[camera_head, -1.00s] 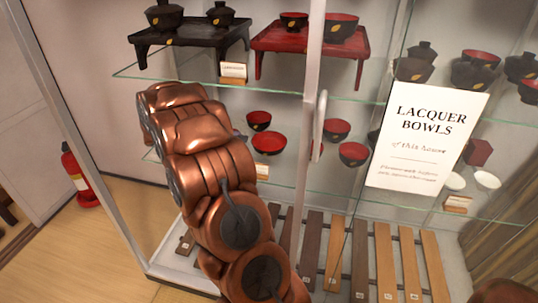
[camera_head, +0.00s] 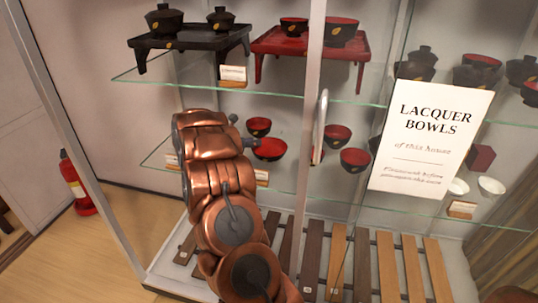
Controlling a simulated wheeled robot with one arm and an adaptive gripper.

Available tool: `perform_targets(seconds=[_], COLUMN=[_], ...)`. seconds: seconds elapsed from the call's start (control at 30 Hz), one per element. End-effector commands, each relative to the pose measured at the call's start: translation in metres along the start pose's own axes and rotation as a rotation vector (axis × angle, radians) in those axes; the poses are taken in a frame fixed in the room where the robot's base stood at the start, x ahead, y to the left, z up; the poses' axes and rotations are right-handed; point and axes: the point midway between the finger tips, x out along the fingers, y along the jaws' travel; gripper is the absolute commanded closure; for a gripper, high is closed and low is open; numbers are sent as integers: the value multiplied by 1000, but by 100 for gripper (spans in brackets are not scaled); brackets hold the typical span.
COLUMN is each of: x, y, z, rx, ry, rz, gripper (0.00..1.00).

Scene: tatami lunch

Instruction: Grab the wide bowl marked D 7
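Red-and-black lacquer bowls stand on the middle glass shelf of the display case. A wide, shallow bowl (camera_head: 269,150) is just right of my arm's end. A smaller bowl (camera_head: 258,127) is behind it. Two more bowls, one at the back (camera_head: 337,135) and one in front (camera_head: 354,161), stand right of the metal post. No D 7 mark is readable. My copper arm reaches up towards this shelf. Only small grey parts, perhaps of my gripper (camera_head: 241,130), show beside the wide bowl, apparently close to it. Its fingers are mostly hidden behind the arm.
The vertical metal post (camera_head: 310,190) with a pale handle (camera_head: 320,125) stands right of the wide bowl. A "Lacquer Bowls" sign (camera_head: 430,137) covers part of the right side. The upper shelf (camera_head: 280,91) carries a black tray table (camera_head: 190,42) and a red one (camera_head: 318,42).

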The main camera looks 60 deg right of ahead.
Motion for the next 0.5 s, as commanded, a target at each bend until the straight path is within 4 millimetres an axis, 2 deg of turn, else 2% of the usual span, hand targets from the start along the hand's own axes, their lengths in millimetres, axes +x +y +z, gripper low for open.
perform_targets(seconds=[0.1,0.2,0.43,0.5], x=[13,18,19,19], y=[0,0,0,0], z=[0,0,0,0], rx=[0,-1,-2,-2], ry=[-1,0,-1,-1], rz=[-1,-1,0,0], gripper=[67,67,67,74])
